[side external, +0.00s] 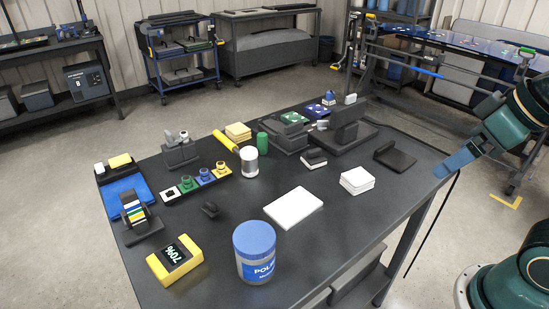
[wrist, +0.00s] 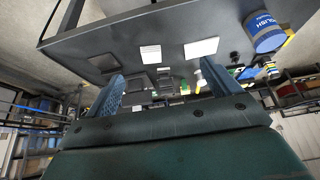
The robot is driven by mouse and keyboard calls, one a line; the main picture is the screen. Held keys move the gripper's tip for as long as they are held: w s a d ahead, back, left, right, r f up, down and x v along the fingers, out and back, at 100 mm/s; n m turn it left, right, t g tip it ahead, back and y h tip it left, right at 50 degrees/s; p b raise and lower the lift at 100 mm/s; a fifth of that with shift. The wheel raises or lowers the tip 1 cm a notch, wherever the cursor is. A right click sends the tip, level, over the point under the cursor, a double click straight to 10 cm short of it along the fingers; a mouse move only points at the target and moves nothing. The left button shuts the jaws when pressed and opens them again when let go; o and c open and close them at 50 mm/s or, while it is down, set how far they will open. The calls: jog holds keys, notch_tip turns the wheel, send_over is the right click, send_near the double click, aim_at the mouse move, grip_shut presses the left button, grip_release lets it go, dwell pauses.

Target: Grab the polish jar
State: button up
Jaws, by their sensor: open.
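The polish jar (side external: 255,262) is a white tub with a blue lid and a blue label. It stands upright at the front edge of the dark table in the side external view. In the wrist view the jar (wrist: 266,36) shows at the upper right, well off to one side of my fingers. My gripper (side external: 447,169) is at the right of the side external view, beyond the table's right edge and far from the jar. Its two blue fingers stand apart with nothing between them in the wrist view (wrist: 163,77).
A yellow box with a display (side external: 175,259) sits just left of the jar. A white pad (side external: 293,208) and a white stack (side external: 357,180) lie on the table between jar and gripper. A silver-and-white can (side external: 249,162) and dark fixtures (side external: 342,132) stand farther back.

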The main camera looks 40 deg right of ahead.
dwell(0.3)
jog(key=n+g+y, duration=0.3)
jog(key=n+y, duration=0.1)
jog(key=n, duration=0.6)
send_near(262, 234)
jog(key=shift+x, duration=4.5)
jog(key=shift+a+f+h, duration=0.15)
jog(key=shift+a+f, duration=0.1)
jog(key=shift+f, duration=0.55)
jog(key=shift+a+f+h, duration=0.15)
jog(key=shift+a+f, duration=0.1)
jog(key=shift+f, duration=0.5)
jog(key=shift+x, duration=1)
jog(key=shift+w, duration=0.1)
jog(key=shift+c, duration=0.2)
